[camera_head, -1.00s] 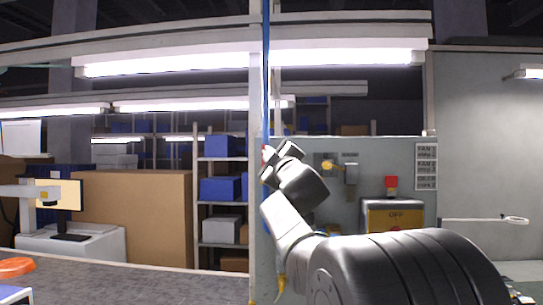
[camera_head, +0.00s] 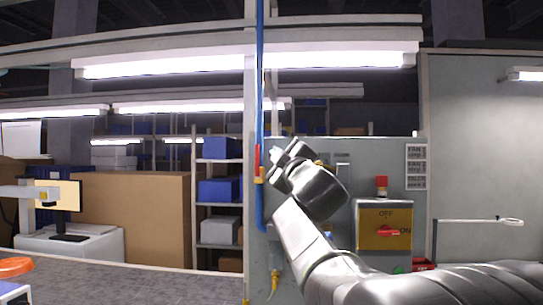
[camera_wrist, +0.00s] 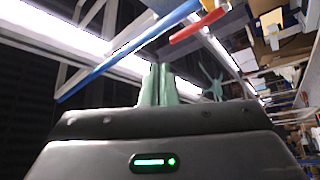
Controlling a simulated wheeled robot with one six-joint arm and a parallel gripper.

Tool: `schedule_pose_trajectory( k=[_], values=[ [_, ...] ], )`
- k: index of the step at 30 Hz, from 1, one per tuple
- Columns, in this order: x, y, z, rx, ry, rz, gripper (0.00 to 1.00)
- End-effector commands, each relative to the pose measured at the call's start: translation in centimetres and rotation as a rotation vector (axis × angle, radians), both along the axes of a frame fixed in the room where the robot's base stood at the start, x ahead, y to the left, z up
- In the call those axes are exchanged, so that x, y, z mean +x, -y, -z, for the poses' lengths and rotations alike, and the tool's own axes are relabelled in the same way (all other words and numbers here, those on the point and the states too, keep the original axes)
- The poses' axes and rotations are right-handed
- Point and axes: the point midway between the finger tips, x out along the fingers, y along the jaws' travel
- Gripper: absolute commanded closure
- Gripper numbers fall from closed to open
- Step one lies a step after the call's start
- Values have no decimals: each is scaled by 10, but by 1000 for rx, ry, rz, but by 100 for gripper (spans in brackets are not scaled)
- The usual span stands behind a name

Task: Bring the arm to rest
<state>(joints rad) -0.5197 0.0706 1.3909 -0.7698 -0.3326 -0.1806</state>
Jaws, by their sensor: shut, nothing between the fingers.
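My arm rises from the lower right in the head view, bent, with its wrist raised in front of the grey panel (camera_head: 400,205). My gripper shows in the wrist view (camera_wrist: 157,85) as two pale green fingers close together, shut and empty. In the head view the fingers are too small and hidden to make out. The blue pipe (camera_head: 260,95) with a red part stands just left of my wrist in the head view. In the wrist view the blue pipe (camera_wrist: 120,55) and the red part (camera_wrist: 197,25) lie beyond the fingers, apparently apart from them.
A yellow switch box (camera_head: 370,232) with a red top stands right of my arm. A dark grey table (camera_head: 120,283) with an orange object (camera_head: 16,266) lies at the left. Shelves with blue boxes (camera_head: 220,189) stand behind. The space above my wrist looks open.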

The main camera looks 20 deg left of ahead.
Motion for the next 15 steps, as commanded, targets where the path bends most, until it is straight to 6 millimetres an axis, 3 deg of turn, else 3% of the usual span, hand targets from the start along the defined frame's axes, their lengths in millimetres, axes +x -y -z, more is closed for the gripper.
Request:
schedule_pose_trajectory(
  k=[6,15],
  values=[
    [-23,29,-1,1,2,3,100],
    [-32,38,1,0,0,0,100]
  ],
)
